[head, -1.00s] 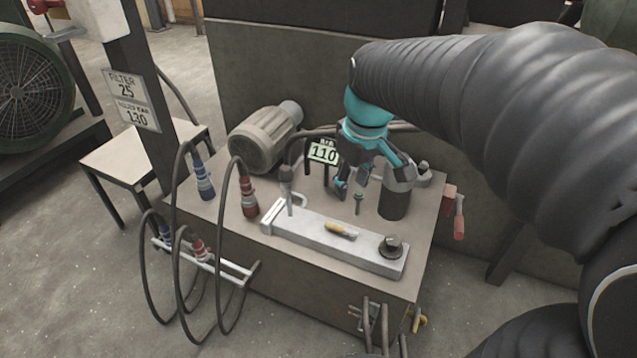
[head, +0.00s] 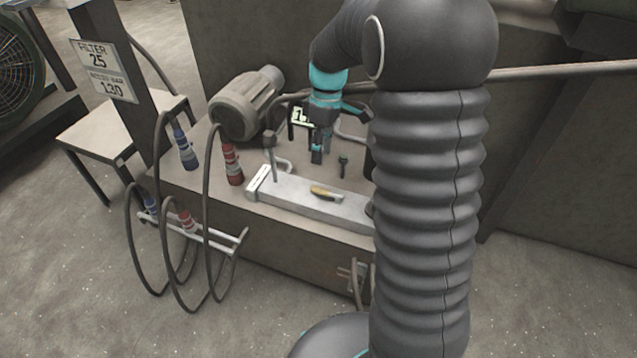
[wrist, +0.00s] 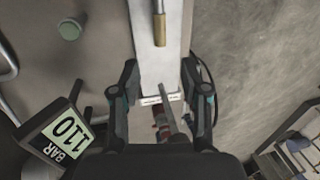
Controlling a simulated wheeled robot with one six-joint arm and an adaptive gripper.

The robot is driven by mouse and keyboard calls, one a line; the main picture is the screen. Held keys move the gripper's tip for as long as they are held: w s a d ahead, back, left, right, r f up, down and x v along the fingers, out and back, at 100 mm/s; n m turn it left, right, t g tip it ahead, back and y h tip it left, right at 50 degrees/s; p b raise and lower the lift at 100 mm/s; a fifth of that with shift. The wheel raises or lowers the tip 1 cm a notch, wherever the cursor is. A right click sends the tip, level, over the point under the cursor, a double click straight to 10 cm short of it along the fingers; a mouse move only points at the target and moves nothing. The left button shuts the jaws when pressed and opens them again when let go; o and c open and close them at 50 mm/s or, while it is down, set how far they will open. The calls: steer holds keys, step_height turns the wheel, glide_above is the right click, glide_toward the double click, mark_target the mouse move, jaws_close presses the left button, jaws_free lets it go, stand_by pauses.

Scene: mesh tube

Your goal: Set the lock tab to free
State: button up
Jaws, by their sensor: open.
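A pale metal block (head: 330,211) lies on top of the grey cabinet. It carries a yellow-and-dark piece (head: 325,192) and, at its left end, a white label plate (head: 259,181) beside an upright rod (head: 272,160). I cannot tell which part is the lock tab. The wrist view shows the yellow-brown piece (wrist: 160,28), the label plate (wrist: 161,99) and the rod (wrist: 170,118). My gripper (head: 317,157) is above the cabinet, behind the block in the head view. In the wrist view my gripper (wrist: 158,68) is open, its fingers either side of the block's image, apparently holding nothing.
A motor (head: 245,103), a blue connector (head: 186,150) and a red connector (head: 231,162) with looping hoses stand on the left. My arm hides the cabinet's right side.

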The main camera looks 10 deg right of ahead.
mark_target(318, 187)
steer(key=f, duration=0.3)
steer(key=s+f, duration=0.1)
steer(key=f, duration=0.2)
steer(key=a+f, duration=0.1)
steer(key=f, duration=0.3)
steer(key=shift+s, duration=0.3)
steer(key=shift+c, duration=0.2)
jaws_close()
